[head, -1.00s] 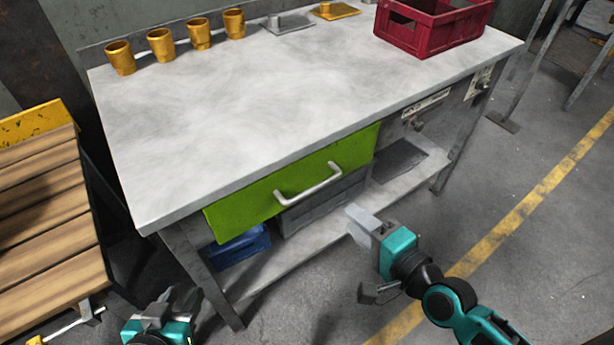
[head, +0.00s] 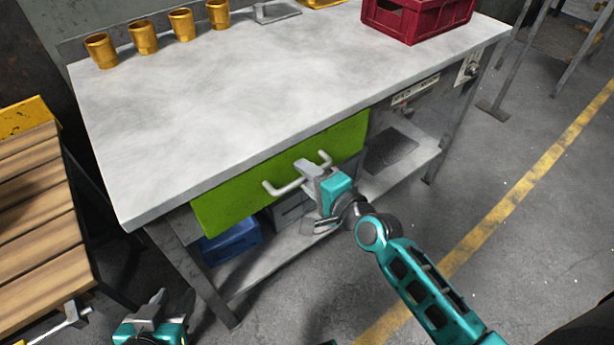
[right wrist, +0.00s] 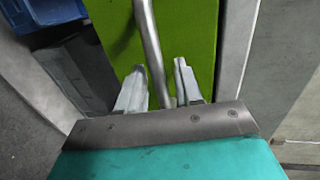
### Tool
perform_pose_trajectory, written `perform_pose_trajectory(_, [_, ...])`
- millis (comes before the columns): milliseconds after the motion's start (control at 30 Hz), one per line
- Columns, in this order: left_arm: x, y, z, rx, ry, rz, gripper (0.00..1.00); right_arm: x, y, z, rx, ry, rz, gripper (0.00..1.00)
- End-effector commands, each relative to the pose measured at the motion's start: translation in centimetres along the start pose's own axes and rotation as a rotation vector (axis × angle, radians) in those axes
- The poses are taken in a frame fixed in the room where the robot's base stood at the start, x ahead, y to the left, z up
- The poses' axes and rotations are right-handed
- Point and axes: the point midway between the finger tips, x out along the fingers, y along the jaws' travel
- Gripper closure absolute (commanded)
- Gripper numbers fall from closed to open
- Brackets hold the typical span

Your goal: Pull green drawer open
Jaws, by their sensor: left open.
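The green drawer (head: 240,191) is set under the grey workbench top, its front flush below the edge, so it looks closed. Its pale bar handle (head: 281,189) is partly hidden by my right gripper (head: 307,172), which is at the middle of the handle. In the right wrist view the handle (right wrist: 150,45) runs between the two fingertips (right wrist: 160,70) of this gripper, with gaps on both sides against the green front (right wrist: 190,30). The right gripper is open. My left gripper (head: 150,304) is open and empty at the bottom left, away from the drawer.
The workbench (head: 215,95) carries several golden cups (head: 143,37) and a red crate (head: 415,18). A blue bin (head: 232,240) sits on the lower shelf (head: 290,252). A wooden-slatted rack (head: 35,220) stands at the left.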

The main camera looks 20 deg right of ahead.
Motion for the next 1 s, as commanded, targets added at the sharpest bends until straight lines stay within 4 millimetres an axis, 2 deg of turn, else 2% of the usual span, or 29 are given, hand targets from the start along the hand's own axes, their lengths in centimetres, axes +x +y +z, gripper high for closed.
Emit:
perform_pose_trajectory(300, [0.07, 0.16, -0.06, -0.01, 0.002, -0.001, 0.59, 0.27, 0.0, 0.01, 0.0, -0.001, 0.001, 0.65])
perform_pose_trajectory(667, [0.08, 0.17, -0.08, -0.011, 0.003, -0.001, 0.59, 0.23, 0.01, 0.01, 0.0, 0.0, 0.001, 1.0])
perform_pose_trajectory(1000, [0.06, 0.05, -0.04, -0.004, 0.002, 0.0, 0.59, 0.22, 0.02, 0.0, 0.0, 0.0, 0.001, 1.0])
